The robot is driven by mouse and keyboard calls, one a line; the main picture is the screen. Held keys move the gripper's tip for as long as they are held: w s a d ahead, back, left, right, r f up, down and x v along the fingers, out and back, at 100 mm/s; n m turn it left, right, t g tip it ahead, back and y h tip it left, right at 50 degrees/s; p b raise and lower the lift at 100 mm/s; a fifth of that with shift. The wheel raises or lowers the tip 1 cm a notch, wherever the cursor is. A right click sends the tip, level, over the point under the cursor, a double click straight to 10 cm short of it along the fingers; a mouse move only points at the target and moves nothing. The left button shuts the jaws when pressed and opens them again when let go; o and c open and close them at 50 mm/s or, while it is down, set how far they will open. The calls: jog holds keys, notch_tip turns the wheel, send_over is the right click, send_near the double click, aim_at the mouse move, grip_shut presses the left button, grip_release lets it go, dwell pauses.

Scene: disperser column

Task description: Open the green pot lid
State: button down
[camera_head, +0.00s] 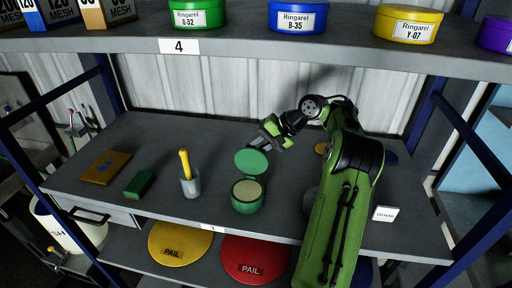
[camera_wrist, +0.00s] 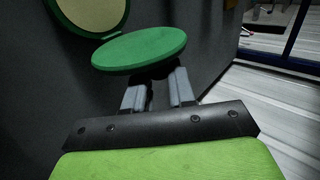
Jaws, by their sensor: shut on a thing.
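The green pot (camera_head: 247,204) stands on the middle shelf with its mouth uncovered and pale contents showing. Its green lid (camera_head: 251,161) is tilted up at the pot's back edge. My gripper (camera_head: 270,133) is behind the lid. In the wrist view, the lid (camera_wrist: 138,50) lies just beyond the fingers of my gripper (camera_wrist: 155,88). The fingers are shut on a dark part at the lid, probably its knob, mostly hidden. The pot's pale opening (camera_wrist: 95,12) shows at the top left, close to the lid's edge.
A grey cup (camera_head: 190,184) with a yellow-handled tool stands left of the pot. A white label card (camera_head: 384,214) is at the right. The upper shelf (camera_head: 290,48) overhangs the back.

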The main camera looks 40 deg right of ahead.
jog(key=shift+w+d, duration=0.15)
jog(key=shift+d, duration=0.05)
dwell(0.4)
jog(key=c, duration=1)
grip_release()
jog(key=shift+f, duration=0.1)
jog(key=v, duration=1.5)
jog(key=shift+d+r, duration=0.3)
